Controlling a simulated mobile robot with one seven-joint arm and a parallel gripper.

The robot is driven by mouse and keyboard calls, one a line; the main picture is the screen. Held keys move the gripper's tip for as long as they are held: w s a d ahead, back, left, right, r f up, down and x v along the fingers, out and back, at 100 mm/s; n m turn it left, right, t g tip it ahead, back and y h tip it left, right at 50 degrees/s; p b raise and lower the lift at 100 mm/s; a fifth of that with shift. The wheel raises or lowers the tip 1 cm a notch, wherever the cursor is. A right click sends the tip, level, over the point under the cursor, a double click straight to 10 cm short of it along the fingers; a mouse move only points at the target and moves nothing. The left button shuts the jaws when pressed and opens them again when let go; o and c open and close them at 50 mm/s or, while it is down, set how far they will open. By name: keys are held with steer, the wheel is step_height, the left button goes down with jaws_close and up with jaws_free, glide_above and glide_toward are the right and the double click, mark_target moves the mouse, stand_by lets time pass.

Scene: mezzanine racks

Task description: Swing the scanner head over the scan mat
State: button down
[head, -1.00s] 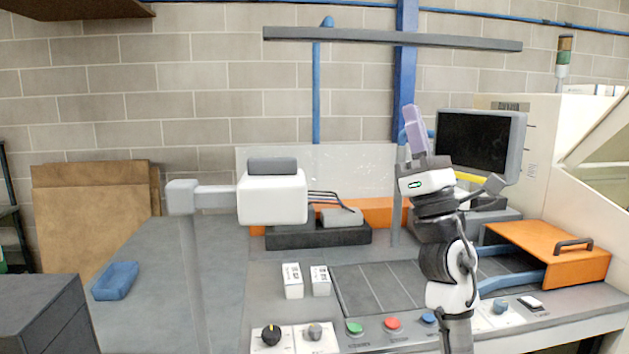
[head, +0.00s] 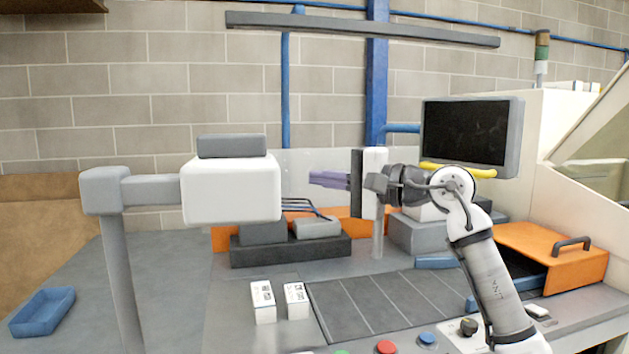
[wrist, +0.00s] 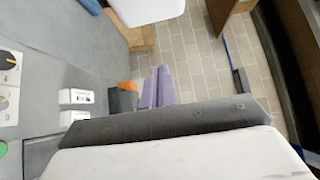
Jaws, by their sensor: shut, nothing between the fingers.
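The scanner head (head: 231,189) is a white box with a grey cap, held on a grey arm from a post at the left of the bench. Its white underside edge also shows at the top of the wrist view (wrist: 150,8). The scan mat (head: 375,303) is a dark grey panelled area on the bench, right of the head. The head hangs to the left of the mat, not above it. My gripper (head: 314,179) has purple fingers, pointing left toward the head with a gap between. The fingers lie together, empty, in the wrist view (wrist: 158,86).
Two small white boxes (head: 263,301) stand left of the mat. A black-based device with cables (head: 290,249) sits behind. A monitor (head: 472,135), an orange drawer (head: 555,256) and a grey post (head: 377,235) stand to the right. A blue tray (head: 42,312) lies at far left.

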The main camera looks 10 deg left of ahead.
steer(key=s+a+p, duration=0.1)
steer(key=a+p, duration=0.3)
steer(key=a, duration=0.2)
steer(key=shift+a+p, duration=0.25)
steer(key=shift+p, duration=0.05)
steer(key=shift+s+d, duration=0.1)
steer(key=shift+s, duration=0.1)
